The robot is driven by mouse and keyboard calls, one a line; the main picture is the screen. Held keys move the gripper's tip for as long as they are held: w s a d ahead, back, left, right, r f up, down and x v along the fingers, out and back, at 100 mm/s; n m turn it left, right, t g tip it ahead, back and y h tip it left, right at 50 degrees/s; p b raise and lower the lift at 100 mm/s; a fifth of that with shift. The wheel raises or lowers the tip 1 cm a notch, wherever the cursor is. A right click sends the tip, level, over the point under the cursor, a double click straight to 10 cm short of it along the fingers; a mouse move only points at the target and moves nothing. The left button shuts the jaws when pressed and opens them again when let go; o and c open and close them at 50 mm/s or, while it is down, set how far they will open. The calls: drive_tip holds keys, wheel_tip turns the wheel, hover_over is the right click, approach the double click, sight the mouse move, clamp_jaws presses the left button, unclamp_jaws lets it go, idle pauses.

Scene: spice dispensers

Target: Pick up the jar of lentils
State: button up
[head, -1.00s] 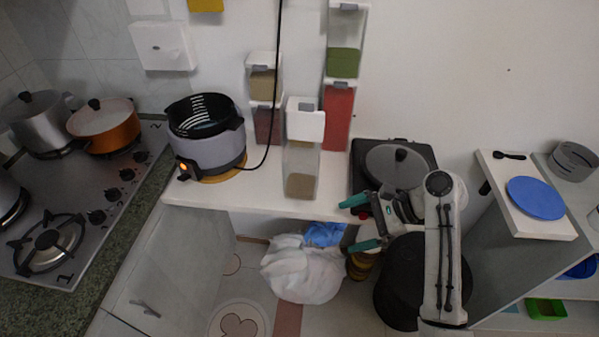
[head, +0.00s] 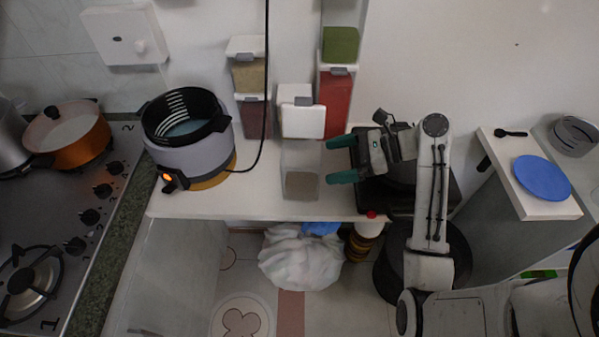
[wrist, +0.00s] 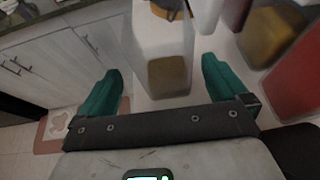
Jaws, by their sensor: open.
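A clear jar (head: 301,155) with a white lid and a low fill of brownish grains stands upright on the white counter. No label is readable, so I cannot confirm it holds the lentils. My gripper (head: 339,160), with green fingers, is open and empty just right of this jar, its fingers pointing left towards it. In the wrist view the jar (wrist: 166,72) is ahead, in line with the gap between the open fingers (wrist: 161,68). I cannot tell whether the fingertips touch it.
Behind stand stacked jars with tan (head: 248,76), dark red (head: 252,115), green (head: 341,45) and red (head: 336,103) contents. A grey cooker (head: 190,155) with a cord is on the left. A covered pan lies under my gripper on the right. A white bag (head: 300,262) sits below the counter.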

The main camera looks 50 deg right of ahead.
sight(313, 169)
drive_tip(key=shift+p+x, duration=0.4)
drive_tip(key=shift+x, duration=3.4)
drive_tip(key=shift+r, duration=0.1)
drive_tip(key=c, duration=0.9)
drive_tip(key=shift+r, duration=0.1)
drive_tip(key=s+a+r, duration=0.1)
drive_tip(key=r, duration=0.1)
drive_tip(key=s+r, duration=0.1)
drive_tip(key=r, duration=0.2)
drive_tip(key=s+a+r, duration=0.1)
drive_tip(key=r, duration=0.2)
drive_tip(key=shift+s+a+r, duration=0.1)
drive_tip(key=shift+s+a, duration=0.15)
drive_tip(key=shift+a, duration=0.05)
drive_tip(key=s+a+r+p, duration=0.1)
drive_tip(key=s+a+r, duration=0.3)
drive_tip(key=s, duration=0.3)
drive_tip(key=shift+s+a+r+p, duration=0.3)
drive_tip(key=shift+s+a, duration=0.05)
drive_tip(key=shift+a, duration=0.5)
